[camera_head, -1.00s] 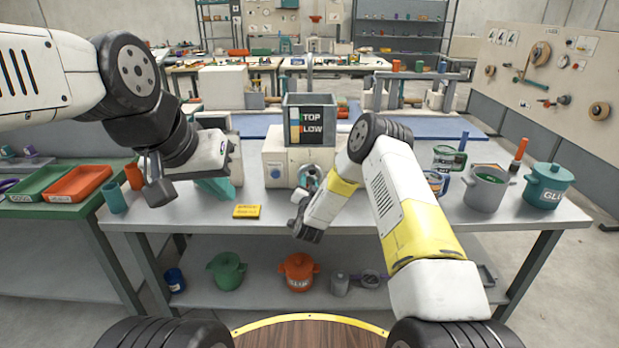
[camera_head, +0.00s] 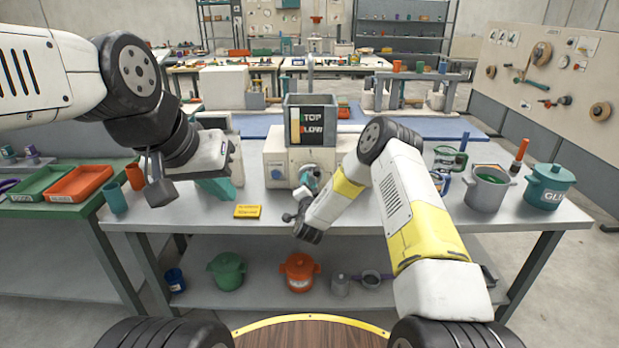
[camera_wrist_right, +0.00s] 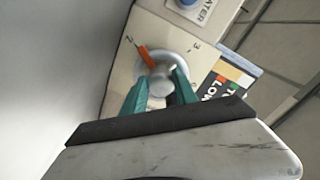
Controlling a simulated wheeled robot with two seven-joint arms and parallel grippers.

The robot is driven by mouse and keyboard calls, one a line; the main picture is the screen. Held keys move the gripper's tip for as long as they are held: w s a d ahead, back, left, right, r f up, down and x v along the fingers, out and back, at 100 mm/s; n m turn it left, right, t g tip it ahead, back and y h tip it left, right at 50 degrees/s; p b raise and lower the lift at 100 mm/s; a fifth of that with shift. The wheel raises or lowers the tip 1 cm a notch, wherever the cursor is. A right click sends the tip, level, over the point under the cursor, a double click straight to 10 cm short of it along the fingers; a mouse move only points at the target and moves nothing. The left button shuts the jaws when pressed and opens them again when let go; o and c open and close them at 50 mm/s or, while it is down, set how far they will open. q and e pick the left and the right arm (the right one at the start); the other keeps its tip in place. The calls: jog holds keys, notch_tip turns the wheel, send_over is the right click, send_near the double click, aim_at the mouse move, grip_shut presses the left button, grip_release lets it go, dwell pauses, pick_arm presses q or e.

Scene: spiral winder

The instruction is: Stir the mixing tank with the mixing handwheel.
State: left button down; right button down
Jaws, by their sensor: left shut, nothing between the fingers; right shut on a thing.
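The mixing tank (camera_head: 296,101) is a grey open-topped box with a black TOP/LOW panel, on a pale machine on the bench. On the machine's front is a round silvery handwheel with a red-orange mark, seen in the right wrist view (camera_wrist_right: 160,60) near the numbers 2 and 3. The mark lies nearer the 2. My right gripper (camera_wrist_right: 161,84) has its teal fingers shut on the handwheel hub; in the head view the arm partly hides this. My left gripper (camera_head: 218,189) is shut and empty, left of the machine, above the bench.
A yellow sign (camera_head: 247,211) lies on the bench front. A grey pot (camera_head: 488,191) and teal glue pot (camera_head: 549,186) stand at the right. Green (camera_head: 40,184) and orange (camera_head: 78,183) trays lie on the left table. Pots stand on the lower shelf.

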jog(key=shift+f, duration=0.15)
jog(key=c, duration=1)
grip_release()
jog(key=shift+o, duration=0.2)
jog(key=shift+s, duration=0.1)
jog(key=shift+s, duration=3.85)
